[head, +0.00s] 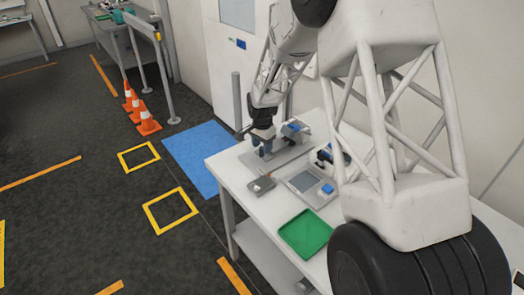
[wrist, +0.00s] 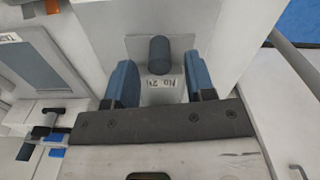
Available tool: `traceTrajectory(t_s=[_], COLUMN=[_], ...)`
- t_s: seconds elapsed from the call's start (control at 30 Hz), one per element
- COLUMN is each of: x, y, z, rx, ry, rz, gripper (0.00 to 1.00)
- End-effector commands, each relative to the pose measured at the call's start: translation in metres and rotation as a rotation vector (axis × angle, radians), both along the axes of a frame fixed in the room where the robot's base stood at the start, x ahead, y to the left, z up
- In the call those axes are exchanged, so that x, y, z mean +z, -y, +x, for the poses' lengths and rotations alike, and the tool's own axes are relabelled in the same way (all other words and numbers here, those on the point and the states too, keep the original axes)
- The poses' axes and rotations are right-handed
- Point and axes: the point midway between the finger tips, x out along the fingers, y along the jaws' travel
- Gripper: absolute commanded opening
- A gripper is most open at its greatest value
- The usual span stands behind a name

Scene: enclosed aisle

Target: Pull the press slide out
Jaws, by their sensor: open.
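In the wrist view a dark, round-ended knob (wrist: 159,50) stands out from a light grey plate, with a small printed label beside it. I take it to be the handle of the press slide, though the slide itself is not clearly shown. My gripper (wrist: 161,84) is open, with one blue finger on each side of the knob's lower end and label. Gaps show on both sides, and the fingers do not visibly touch the knob. In the head view my gripper (head: 263,148) is low over a grey fixture at the table's far end; the knob cannot be made out there.
The white table (head: 230,168) also bears a green tray (head: 306,232), a grey panel with a blue block (head: 327,188), and a small grey plate (head: 262,184). A grey post (head: 237,100) stands behind the table. A blue floor mat (head: 196,155) lies to its left.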

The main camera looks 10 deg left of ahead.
Motion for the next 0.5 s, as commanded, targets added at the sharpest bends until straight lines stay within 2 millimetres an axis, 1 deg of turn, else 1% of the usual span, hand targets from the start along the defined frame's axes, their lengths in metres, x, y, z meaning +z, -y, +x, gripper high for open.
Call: traceTrajectory(t_s=[0.03,0.2,0.33,0.5], x=[-0.007,-0.020,-0.026,-0.027], y=[0.000,0.000,0.000,0.000], z=[0.000,0.000,0.000,0.000], rx=[0.000,0.000,0.000,0.000], ry=[-0.001,-0.001,0.000,0.000], rz=[0.000,0.000,0.000,0.000], gripper=[0.50,0.50,0.50,0.50])
